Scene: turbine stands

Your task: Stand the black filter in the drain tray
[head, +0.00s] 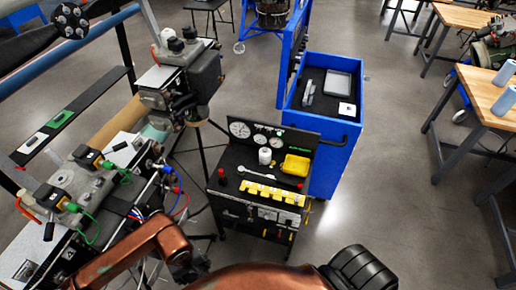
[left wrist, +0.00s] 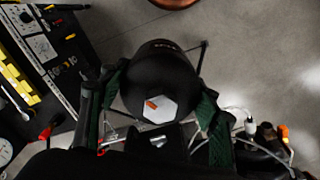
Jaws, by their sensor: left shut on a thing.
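The black filter (left wrist: 158,75) is a dark round canister with a pale hexagonal end and an orange mark. It sits between the two fingers of my left gripper (left wrist: 160,98), which is shut on it. In the head view my left gripper (head: 188,265) is a dark shape low in the picture, left of the black cart; the filter is hard to make out there. A yellow tray (head: 297,165), perhaps the drain tray, lies on the cart top, clear of the gripper. I cannot make out my right gripper.
The black cart (head: 230,172) has gauges, a white canister (head: 265,156) and a wrench (head: 257,174). A blue cabinet (head: 334,165) with an open drawer stands behind it. Engine units crowd the left. Grey floor (head: 410,200) is free on the right.

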